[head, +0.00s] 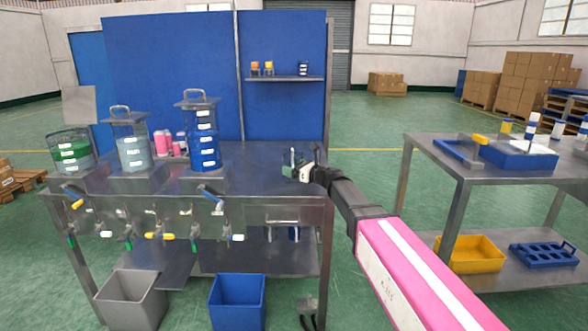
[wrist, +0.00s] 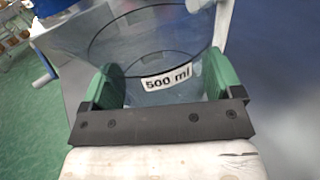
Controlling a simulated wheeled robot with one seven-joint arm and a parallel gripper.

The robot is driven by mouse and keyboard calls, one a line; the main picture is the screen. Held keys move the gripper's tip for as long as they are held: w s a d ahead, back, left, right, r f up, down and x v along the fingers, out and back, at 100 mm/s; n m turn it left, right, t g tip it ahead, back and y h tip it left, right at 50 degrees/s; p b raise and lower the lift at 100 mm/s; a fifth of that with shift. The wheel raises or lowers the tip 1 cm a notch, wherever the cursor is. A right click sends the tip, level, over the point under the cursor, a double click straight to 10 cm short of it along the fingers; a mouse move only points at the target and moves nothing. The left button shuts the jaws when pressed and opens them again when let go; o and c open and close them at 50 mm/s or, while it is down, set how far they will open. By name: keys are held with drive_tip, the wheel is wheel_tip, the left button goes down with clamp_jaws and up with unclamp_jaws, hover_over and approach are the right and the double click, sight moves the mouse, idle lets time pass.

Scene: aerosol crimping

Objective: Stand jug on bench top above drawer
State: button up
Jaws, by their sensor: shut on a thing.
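A clear jug (wrist: 150,45) with a white "500 ml" label sits between the green fingers of my gripper (wrist: 160,82) in the wrist view, and the gripper is shut on it. In the head view my gripper (head: 292,170) is over the right part of the steel bench top (head: 262,181). The jug (head: 289,157) is small there and partly hidden by the gripper. I cannot tell whether its base touches the bench top. The drawer front (head: 292,216) appears to be below this right part of the bench.
Several vessels of green, grey and blue liquid (head: 204,135) stand on the left of the bench, with taps along the front edge. Pink bottles (head: 163,142) stand behind. A shelf (head: 285,78) hangs on the blue back panel. A second table (head: 450,160) stands right.

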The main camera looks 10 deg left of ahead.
drive_tip(key=o, duration=0.8)
drive_tip(key=shift+f, duration=0.1)
drive_tip(key=shift+d, duration=0.15)
drive_tip(key=v, duration=1.1)
drive_tip(key=shift+s+d, duration=0.2)
drive_tip(key=shift+d, duration=0.1)
